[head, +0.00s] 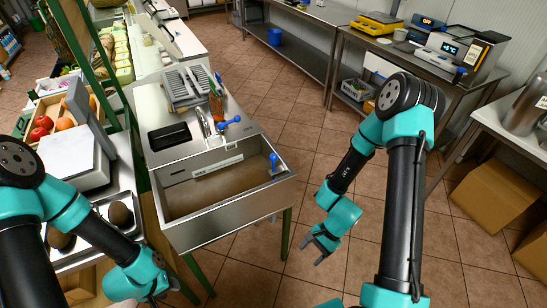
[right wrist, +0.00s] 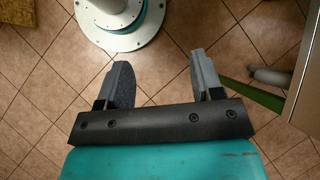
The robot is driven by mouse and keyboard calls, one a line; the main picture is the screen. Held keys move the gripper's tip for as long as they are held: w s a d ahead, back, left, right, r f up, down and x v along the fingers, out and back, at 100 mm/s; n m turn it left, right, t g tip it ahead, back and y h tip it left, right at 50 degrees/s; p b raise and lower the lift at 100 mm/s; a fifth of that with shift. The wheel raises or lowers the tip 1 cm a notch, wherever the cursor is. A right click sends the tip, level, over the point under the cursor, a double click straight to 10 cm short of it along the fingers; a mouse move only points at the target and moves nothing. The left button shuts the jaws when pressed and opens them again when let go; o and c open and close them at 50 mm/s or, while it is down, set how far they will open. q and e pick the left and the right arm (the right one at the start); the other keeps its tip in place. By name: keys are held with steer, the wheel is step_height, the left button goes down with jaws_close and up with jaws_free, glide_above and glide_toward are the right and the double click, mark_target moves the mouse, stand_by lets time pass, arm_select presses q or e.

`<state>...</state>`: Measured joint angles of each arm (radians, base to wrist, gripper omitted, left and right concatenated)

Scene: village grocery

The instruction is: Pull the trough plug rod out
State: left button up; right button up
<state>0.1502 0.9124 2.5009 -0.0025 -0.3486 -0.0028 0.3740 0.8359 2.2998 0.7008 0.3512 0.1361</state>
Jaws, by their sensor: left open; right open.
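The trough (head: 222,190) is a metal basin with brownish contents or floor, standing in the middle of the head view. The plug rod (head: 273,163) has a blue top and stands upright at the trough's right inner corner. My right gripper (head: 312,252) is open and empty, to the right of the trough and apart from the rod. Its two fingers also show spread over bare floor in the right wrist view (right wrist: 160,75). My left gripper (head: 164,288) is near the bottom edge, in front and left of the trough, apart from the rod; its fingers are small and partly hidden.
A tap with a blue lever (head: 228,123) stands behind the trough, beside a black tray (head: 170,136) and a slotted rack (head: 187,86). A scale (head: 72,155) and dark round items in trays (head: 121,214) are at left. Tiled floor right of the trough is free.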

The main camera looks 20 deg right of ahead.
mark_target(273, 156)
steer(key=w+d+r+m+t+y, duration=0.2)
steer(key=w+d+r+m+t, duration=0.2)
steer(key=w+r+m+t, duration=0.3)
steer(key=w+d+r+m+t+y, duration=0.2)
steer(key=w+d+r+m+t, duration=0.3)
steer(key=w+r+m+t, duration=0.3)
steer(key=w+m, duration=0.1)
steer(key=w, duration=0.2)
steer(key=shift+w+r+y, duration=0.3)
steer(key=shift+w, duration=0.05)
steer(key=shift+a, duration=0.15)
steer(key=x, duration=1.7)
steer(key=shift+w+a+r, duration=0.1)
steer(key=shift+a, duration=0.05)
steer(key=shift+c, duration=0.3)
jaws_close()
